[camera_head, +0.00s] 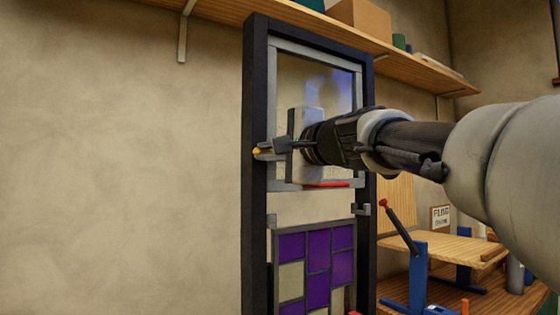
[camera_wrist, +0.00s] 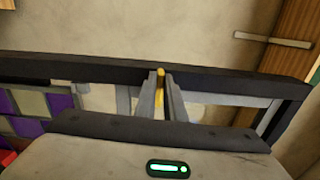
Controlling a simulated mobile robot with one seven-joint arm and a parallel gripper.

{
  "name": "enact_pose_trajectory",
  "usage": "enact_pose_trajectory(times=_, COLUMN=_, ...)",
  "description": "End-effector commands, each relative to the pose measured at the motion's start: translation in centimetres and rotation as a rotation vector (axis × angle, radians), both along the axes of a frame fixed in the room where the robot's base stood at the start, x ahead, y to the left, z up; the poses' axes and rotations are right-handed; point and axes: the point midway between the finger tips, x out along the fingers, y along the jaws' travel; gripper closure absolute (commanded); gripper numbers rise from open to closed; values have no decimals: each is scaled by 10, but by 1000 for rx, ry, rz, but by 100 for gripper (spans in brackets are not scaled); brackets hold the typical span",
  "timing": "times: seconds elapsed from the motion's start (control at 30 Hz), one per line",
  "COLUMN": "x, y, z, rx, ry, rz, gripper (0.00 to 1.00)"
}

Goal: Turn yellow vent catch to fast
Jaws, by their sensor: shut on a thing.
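The yellow vent catch (camera_head: 257,151) is at the left upright of a dark frame (camera_head: 255,220), about halfway up the part in view. My gripper (camera_head: 265,151) is at the catch with its fingers shut on it. In the wrist view the yellow catch (camera_wrist: 160,90) shows as a narrow strip between the two grey fingers (camera_wrist: 161,98). Most of the catch is hidden by the fingers, so I cannot tell its turn position. A grey-edged vent pane (camera_head: 325,85) sits in the upper part of the frame, partly hidden by my gripper.
A purple and cream leaded panel (camera_head: 318,265) is in the frame's lower part. A red strip (camera_head: 326,184) lies under the vent pane. A wooden shelf (camera_head: 420,68) runs above right. A workbench (camera_head: 455,290) with a blue stand (camera_head: 418,275) is right. The wall left is bare.

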Motion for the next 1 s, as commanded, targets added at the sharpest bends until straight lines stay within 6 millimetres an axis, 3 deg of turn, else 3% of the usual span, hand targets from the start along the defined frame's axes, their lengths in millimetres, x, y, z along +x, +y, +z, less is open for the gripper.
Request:
enact_pose_trajectory(times=0.67, x=0, y=0, z=-1, rx=-57, ry=-36, rz=1, gripper=100)
enact_pose_trajectory(times=0.7, x=0, y=0, z=-1, rx=-57, ry=-36, rz=1, gripper=89)
enact_pose_trajectory(times=0.8, x=0, y=0, z=-1, rx=-57, ry=-36, rz=1, gripper=72)
enact_pose_trajectory(times=1.0, x=0, y=0, z=-1, rx=-55, ry=-36, rz=1, gripper=72)
